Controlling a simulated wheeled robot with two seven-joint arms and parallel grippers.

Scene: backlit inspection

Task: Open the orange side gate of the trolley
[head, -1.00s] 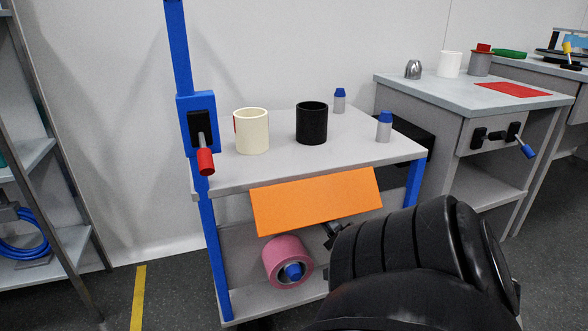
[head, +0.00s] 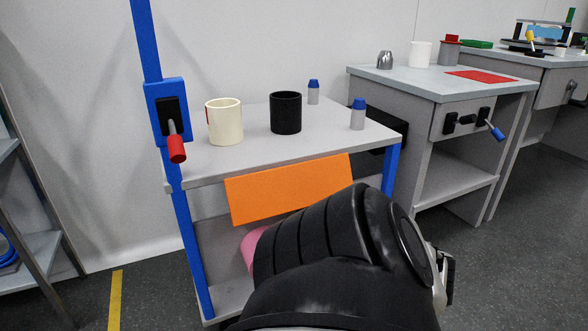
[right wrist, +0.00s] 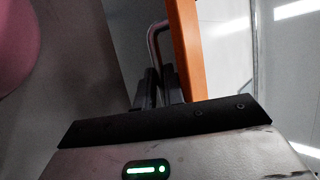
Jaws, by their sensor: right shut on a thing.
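The trolley's orange side gate (head: 285,192) is a flat panel below the front edge of the trolley's grey top (head: 235,166). My right arm covers its lower right part in the head view. In the right wrist view the gate (right wrist: 187,48) is seen nearly edge-on, with a grey bent bar handle (right wrist: 152,38) beside it. My right gripper (right wrist: 160,76) has its dark fingers closed around the handle's lower end. In the head view these fingers are hidden behind my arm. My left gripper is not in view.
A cream cup (head: 224,123), a black cup (head: 286,113) and two blue-capped bottles stand on the trolley. A blue post with a red-tipped lever (head: 176,147) rises at its left. A pink roll (head: 252,248) sits below, partly hidden. A grey workbench (head: 432,83) stands to the right.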

